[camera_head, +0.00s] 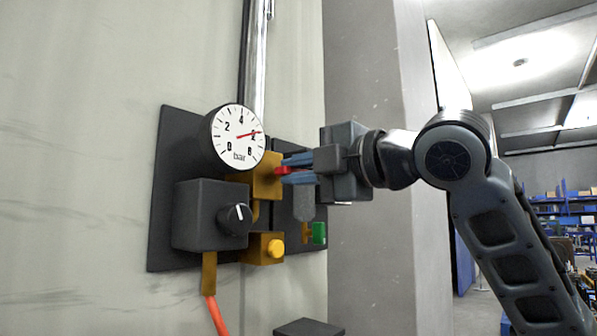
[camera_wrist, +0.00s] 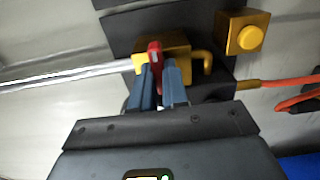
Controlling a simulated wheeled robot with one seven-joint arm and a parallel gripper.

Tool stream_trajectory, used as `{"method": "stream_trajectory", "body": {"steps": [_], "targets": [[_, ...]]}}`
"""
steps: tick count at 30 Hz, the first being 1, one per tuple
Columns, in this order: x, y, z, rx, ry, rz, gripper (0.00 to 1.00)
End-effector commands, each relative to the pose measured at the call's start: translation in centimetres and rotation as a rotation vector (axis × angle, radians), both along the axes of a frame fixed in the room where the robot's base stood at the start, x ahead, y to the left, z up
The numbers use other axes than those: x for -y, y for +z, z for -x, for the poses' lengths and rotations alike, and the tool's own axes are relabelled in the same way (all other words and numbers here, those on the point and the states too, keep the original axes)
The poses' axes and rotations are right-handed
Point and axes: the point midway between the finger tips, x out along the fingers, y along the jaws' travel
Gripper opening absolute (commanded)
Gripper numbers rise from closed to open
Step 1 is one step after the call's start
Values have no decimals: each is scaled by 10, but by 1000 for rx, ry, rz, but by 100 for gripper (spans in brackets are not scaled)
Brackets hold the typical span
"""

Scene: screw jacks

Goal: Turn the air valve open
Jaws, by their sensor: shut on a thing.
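The air valve is a brass block (camera_head: 267,178) on a dark wall panel, with a red handle (camera_head: 283,171) at its front. In the wrist view the red handle (camera_wrist: 155,52) stands between the two blue fingers, in front of the brass block (camera_wrist: 178,44). My gripper (camera_head: 290,169) comes in from the right and is shut on the red handle. The fingers (camera_wrist: 160,78) cover the lower part of the handle. A round gauge (camera_head: 238,137) marked bar sits above left of the valve, its red needle pointing right.
A dark box with a black knob (camera_head: 235,219) is left of and below the valve. A yellow button (camera_head: 275,248) and a green part (camera_head: 319,233) sit below. A metal pipe (camera_head: 257,60) runs up the wall. An orange hose (camera_head: 215,314) hangs below the box. A grey pillar (camera_head: 365,90) stands right of the panel.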

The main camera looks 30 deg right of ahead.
Motion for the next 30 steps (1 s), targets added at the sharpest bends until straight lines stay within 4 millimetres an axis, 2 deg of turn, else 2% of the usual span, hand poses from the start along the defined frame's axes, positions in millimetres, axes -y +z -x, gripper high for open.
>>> {"method": "stream_trajectory", "body": {"steps": [4,5,12,22,30], "targets": [[-1,-2,0,-3,2,2,0],[-1,-2,0,-3,2,2,16],[-1,-1,0,-2,1,1,39],[2,0,5,0,0,0,39],[18,-1,43,1,-1,1,39]]}}
